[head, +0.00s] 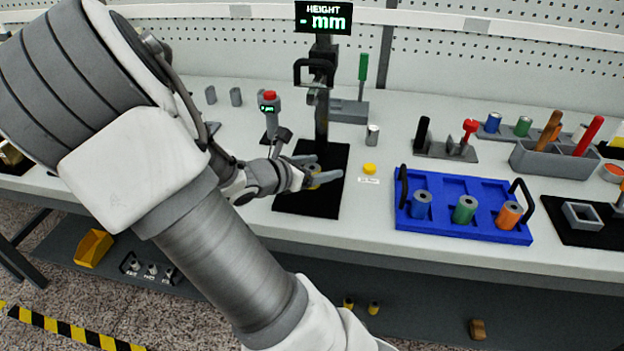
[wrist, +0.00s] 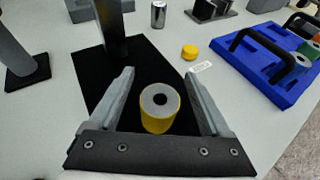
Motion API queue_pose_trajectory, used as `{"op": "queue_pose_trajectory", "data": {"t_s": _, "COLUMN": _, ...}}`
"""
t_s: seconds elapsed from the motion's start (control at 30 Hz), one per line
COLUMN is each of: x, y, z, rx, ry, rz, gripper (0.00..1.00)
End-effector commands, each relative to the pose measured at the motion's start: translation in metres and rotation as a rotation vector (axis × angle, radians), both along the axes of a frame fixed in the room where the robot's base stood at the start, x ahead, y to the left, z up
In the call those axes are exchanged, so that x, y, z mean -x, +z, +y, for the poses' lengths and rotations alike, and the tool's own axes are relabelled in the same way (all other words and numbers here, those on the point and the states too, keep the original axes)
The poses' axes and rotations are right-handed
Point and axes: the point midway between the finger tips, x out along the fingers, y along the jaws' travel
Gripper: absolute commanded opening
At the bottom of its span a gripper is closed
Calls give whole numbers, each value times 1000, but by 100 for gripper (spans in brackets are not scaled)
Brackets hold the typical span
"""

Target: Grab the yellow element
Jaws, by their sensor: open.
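The yellow element (wrist: 160,119) is a short upright cylinder with a grey top and a dark centre hole. It stands on the black mat (wrist: 82,60). My gripper (wrist: 158,74) is open, with one finger on each side of the cylinder and a visible gap on both sides. In the head view my gripper (head: 327,166) is low over the black mat (head: 310,211) of the height gauge, and its fingers partly hide the cylinder.
The height gauge column (head: 321,120) rises just behind my gripper. A small yellow disc (head: 369,169) lies by a white label to the right. A blue tray (head: 462,187) holds blue, green and orange cylinders. A grey metal cylinder (head: 372,136) stands behind the disc.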

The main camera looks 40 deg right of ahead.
Motion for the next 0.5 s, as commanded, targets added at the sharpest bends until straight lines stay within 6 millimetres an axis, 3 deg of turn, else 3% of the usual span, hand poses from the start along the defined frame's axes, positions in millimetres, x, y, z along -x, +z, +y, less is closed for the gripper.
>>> {"op": "queue_pose_trajectory", "data": {"t_s": 0.2, "x": 0, "y": 0, "z": -1, "rx": 0, "ry": 0, "rz": 0, "gripper": 82}}
{"op": "queue_pose_trajectory", "data": {"t_s": 0.5, "x": 0, "y": 0, "z": 0, "rx": 0, "ry": 1, "rz": 0, "gripper": 28}}
